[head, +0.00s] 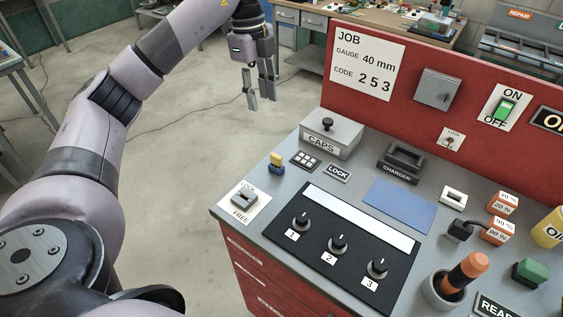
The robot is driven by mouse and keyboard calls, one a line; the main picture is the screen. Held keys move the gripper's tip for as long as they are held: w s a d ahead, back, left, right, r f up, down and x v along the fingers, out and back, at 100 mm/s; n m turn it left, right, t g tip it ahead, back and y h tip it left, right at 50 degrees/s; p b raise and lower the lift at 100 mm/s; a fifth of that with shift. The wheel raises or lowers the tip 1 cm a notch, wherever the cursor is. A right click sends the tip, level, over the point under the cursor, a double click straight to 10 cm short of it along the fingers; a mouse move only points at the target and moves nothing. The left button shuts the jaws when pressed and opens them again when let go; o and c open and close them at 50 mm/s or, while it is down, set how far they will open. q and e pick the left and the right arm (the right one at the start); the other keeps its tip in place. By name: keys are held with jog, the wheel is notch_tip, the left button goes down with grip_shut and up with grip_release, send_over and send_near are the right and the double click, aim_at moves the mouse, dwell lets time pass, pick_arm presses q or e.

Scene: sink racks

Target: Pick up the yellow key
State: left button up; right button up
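A small yellow piece that looks like the yellow key (277,158) stands near the back left edge of the grey bench top, left of the LOCK label. It has a blue-grey lower part; its exact shape is too small to tell. My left gripper (262,101) hangs above the floor, beyond the bench's left edge and farther back than the yellow piece. Its fingers point down, apart, with nothing between them. My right gripper is not in view.
A grey CAPS box (331,136) with a knob stands behind the yellow piece. A keypad (305,160) is to its right, a FREE switch plate (244,203) in front. A black dial panel (333,248) fills the bench middle. Open floor lies left of the bench.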

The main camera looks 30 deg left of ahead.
pick_arm(q)
jog(key=b, duration=0.1)
send_near(276, 155)
jog(key=f, duration=0.1)
jog(key=f+p, duration=0.1)
jog(key=f, duration=0.1)
jog(key=f+p, duration=0.1)
jog(key=f, duration=0.1)
jog(key=shift+w+a+f, duration=0.15)
jog(key=shift+a+f, duration=0.05)
jog(key=shift+a, duration=0.1)
jog(key=shift+d+f+p, duration=0.3)
jog(key=shift+f+p, duration=0.15)
jog(key=shift+p, duration=0.15)
jog(key=f, duration=0.1)
jog(key=d+f+p, duration=0.1)
jog(key=f, duration=0.1)
jog(key=shift+f+p, duration=0.25)
jog(key=shift+p, duration=0.05)
jog(key=shift+d+f, duration=0.1)
jog(key=shift+f, duration=0.35)
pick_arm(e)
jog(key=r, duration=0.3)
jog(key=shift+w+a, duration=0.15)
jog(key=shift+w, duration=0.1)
pick_arm(q)
grip_shut()
